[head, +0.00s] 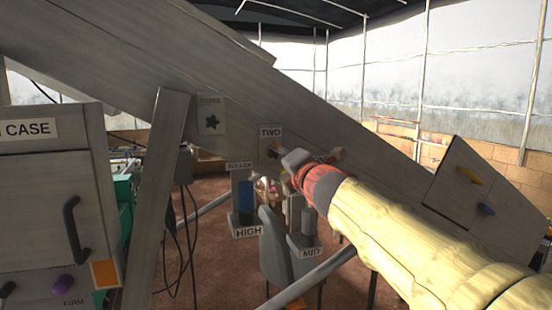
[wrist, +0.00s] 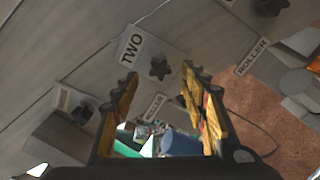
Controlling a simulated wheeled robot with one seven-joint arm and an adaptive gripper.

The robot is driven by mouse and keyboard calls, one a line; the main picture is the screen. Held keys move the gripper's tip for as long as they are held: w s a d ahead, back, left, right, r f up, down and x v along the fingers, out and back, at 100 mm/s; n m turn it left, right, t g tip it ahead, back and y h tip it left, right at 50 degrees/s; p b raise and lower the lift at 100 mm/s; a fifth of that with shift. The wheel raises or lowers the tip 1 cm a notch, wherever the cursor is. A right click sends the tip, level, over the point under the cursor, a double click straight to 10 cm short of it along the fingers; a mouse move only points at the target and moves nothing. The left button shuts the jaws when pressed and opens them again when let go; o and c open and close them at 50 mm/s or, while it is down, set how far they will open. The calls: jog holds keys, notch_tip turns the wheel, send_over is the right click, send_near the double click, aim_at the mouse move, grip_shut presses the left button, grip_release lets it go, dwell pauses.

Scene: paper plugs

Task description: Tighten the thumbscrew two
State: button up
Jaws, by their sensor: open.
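Thumbscrew two is a dark star-shaped knob (wrist: 159,68) on a grey plate beside the label "TWO" (wrist: 131,45) in the wrist view. My gripper (wrist: 160,78) is open, with its yellow, dark-tipped fingers spread wide. In the wrist view the knob appears between and just beyond the fingertips. No contact shows, and I cannot tell the exact gap. In the head view the TWO plate (head: 270,132) is on the sloping grey beam, and my arm's end partly hides the knob below its label.
Another star knob (head: 212,122) is on the beam to the left. A blue roller part (head: 246,198) stands below, near the HIGH (head: 248,232) and MID (head: 309,252) labels. A grey case (head: 60,190) with a handle stands at the left. Black cables hang near the upright post.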

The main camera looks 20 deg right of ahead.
aim_at(275, 154)
jog(key=shift+w, duration=0.1)
jog(key=shift+w, duration=1.9)
jog(key=c, duration=0.3)
jog(key=c, duration=0.8)
jog(key=shift+f, duration=0.1)
jog(key=shift+c, duration=0.2)
grip_shut()
jog(key=shift+m+p, duration=0.45)
jog(key=shift+m, duration=1.35)
jog(key=shift+f, duration=0.1)
